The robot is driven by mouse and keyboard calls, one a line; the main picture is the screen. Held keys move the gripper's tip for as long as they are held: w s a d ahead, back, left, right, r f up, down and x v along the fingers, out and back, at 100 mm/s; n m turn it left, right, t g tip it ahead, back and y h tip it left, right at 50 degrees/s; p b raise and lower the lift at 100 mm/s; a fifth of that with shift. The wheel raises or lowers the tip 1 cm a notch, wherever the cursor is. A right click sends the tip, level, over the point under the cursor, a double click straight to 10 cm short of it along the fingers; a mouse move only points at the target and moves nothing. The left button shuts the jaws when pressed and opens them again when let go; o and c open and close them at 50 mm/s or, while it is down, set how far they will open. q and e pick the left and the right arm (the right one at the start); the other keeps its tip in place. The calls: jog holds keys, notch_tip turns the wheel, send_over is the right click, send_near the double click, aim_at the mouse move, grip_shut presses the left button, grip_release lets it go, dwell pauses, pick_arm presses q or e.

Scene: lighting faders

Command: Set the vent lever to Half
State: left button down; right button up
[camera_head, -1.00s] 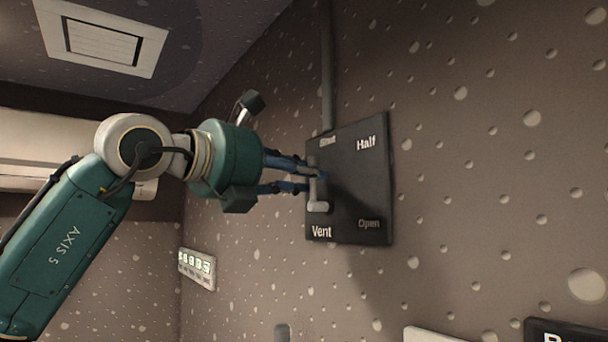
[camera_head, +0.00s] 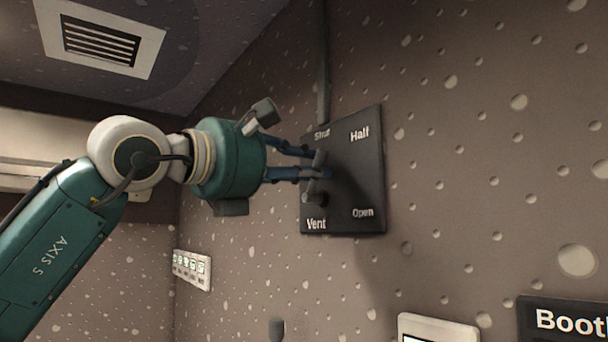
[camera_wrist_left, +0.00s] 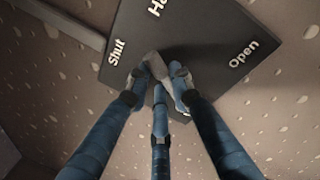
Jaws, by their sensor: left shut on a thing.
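The dark vent plate (camera_head: 362,182) is on the speckled wall, marked Shut, Half, Open and Vent. It also shows in the left wrist view (camera_wrist_left: 205,32). The grey vent lever (camera_head: 311,189) stands out from its left part, its tip tilted a little off Shut towards Half. My left gripper (camera_head: 322,164) is shut on the lever, its blue fingers around it. In the left wrist view the lever's tip (camera_wrist_left: 156,66) shows between the fingertips; the fingers hide its base. My right gripper is not in view.
A ceiling vent (camera_head: 101,43) at the upper left shows dark gaps between its slats. A conduit (camera_head: 323,65) runs up from the plate. A small white panel (camera_head: 191,269) is on the far wall, and signs (camera_head: 565,322) stand at the lower right.

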pick_arm(q)
jog(key=m, duration=0.2)
jog(key=s+m+b, duration=0.1)
jog(key=shift+d+f+h, duration=0.3)
jog(key=shift+d+f, duration=0.05)
jog(key=shift+m, duration=0.3)
jog(key=c, duration=1.5)
grip_release()
jog(key=shift+v, duration=6)
